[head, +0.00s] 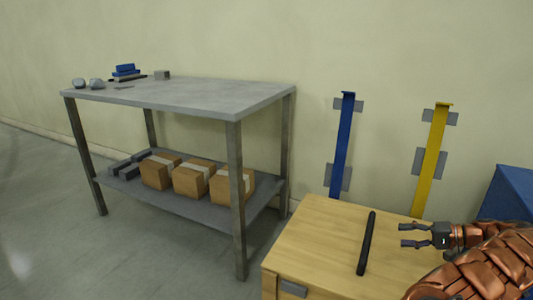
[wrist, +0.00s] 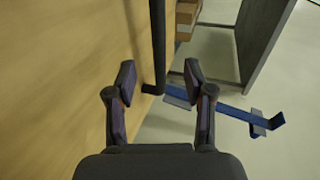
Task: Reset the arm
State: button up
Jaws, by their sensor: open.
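My gripper (head: 408,235) is at the right of the head view, open and empty, above the wooden cabinet top (head: 318,225). Its two fingers stand apart in the wrist view (wrist: 158,85). A dark bar (head: 366,243) is on the wooden top, to the left of the fingertips and apart from them in the head view. The bar also shows in the wrist view (wrist: 158,45), beyond the fingertips. My copper-coloured arm reaches in from the lower right of the head view.
A grey metal table (head: 180,96) stands at the left, with small items on top and several cardboard boxes (head: 190,179) on its lower shelf. Blue (head: 342,145) and yellow (head: 430,160) strips are on the wall. A blue object (head: 510,192) stands at the right edge. Floor at the left is clear.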

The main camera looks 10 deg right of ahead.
jog(key=w+a+r+n+g+y+p, duration=0.2)
jog(key=a+r+n+g+p, duration=0.3)
jog(key=a+r+p, duration=1.55)
jog(key=s+a+r+n+g+h, duration=0.1)
jog(key=s+a+r+g, duration=0.15)
jog(key=a+r, duration=0.5)
jog(key=s+a+r+g, duration=0.1)
jog(key=s+a+r, duration=0.2)
jog(key=a+r, duration=0.45)
jog(key=s+a+r+n+g+h+p, duration=0.1)
jog(key=s+a+r+h+p, duration=0.2)
jog(key=s+a+r+p, duration=0.3)
jog(key=s+a+r+n+g+h+p, duration=0.1)
jog(key=s+a+r+g+h+p, duration=0.15)
jog(key=s+p, duration=0.4)
jog(key=s+d+r+h+p, duration=0.2)
jog(key=s+p, duration=0.4)
jog(key=s, duration=0.3)
jog(key=s+d+r+t+h+p, duration=0.1)
jog(key=s+d+r+h+p, duration=0.2)
jog(key=s, duration=0.7)
notch_tip(320, 180, up, 3)
jog(key=h+p, duration=0.1)
jog(key=p, duration=0.1)
jog(key=shift+d+f+p, duration=0.2)
jog(key=shift+d+p, duration=0.15)
